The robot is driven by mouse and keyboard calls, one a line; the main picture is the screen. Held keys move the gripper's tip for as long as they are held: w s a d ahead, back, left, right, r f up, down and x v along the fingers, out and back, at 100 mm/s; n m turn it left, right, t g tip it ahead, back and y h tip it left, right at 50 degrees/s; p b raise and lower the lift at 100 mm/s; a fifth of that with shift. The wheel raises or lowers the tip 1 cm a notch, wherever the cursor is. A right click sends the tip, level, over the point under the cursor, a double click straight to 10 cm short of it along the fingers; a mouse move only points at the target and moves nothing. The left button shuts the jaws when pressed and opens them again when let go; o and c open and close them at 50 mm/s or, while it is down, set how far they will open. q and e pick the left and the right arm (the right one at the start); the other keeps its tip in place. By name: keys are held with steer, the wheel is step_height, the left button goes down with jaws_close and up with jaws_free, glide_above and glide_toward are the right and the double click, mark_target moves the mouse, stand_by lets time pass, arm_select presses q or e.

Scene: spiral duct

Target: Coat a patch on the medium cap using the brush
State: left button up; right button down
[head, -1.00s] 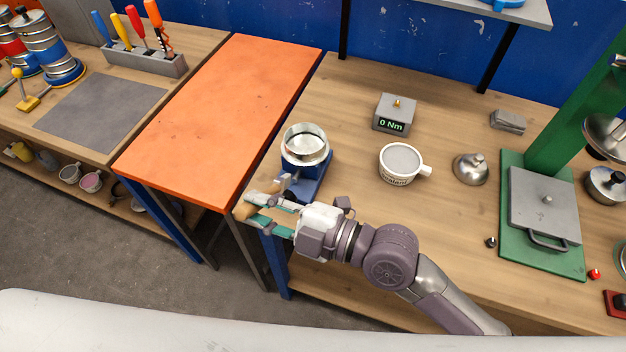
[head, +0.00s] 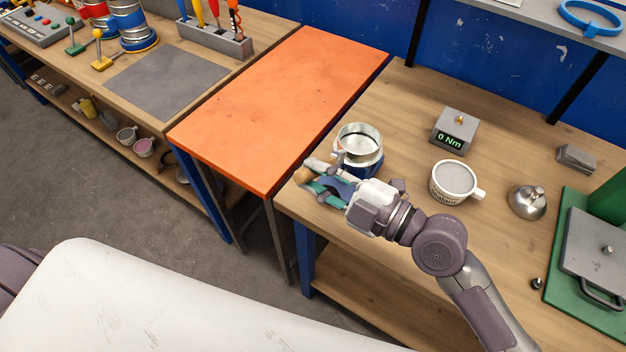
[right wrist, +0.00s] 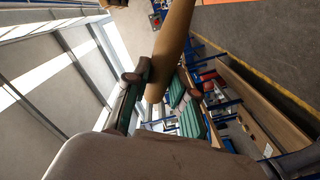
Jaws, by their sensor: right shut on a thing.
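My right gripper (head: 320,180) is shut on a tan wooden handle, which looks like the brush (head: 303,174). The handle also shows between the fingers in the right wrist view (right wrist: 174,45); I cannot make out the bristles. A shiny open metal cylinder (head: 360,137), possibly the medium cap, sits in a blue stand (head: 368,171) just behind the gripper, at the bench's left side. The gripper hides part of the stand, and I cannot tell whether it touches it. A white mug of grey sealant (head: 453,182) stands to the right. My left gripper is out of view.
An orange table (head: 275,105) adjoins the bench on the left. A torque display block (head: 455,130) reading 0 Nm, a metal dome (head: 527,201) and a green press (head: 575,270) stand on the bench. A tool rack (head: 215,38) is at the back left.

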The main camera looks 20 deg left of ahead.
steer(key=shift+w+d+b, duration=0.15)
steer(key=shift+w+b, duration=0.35)
steer(key=shift+w, duration=0.05)
steer(key=shift+w+d+b, duration=0.15)
steer(key=shift+w+b, duration=0.35)
steer(key=shift+w, duration=0.05)
stand_by(0.6)
steer(key=shift+f, duration=0.1)
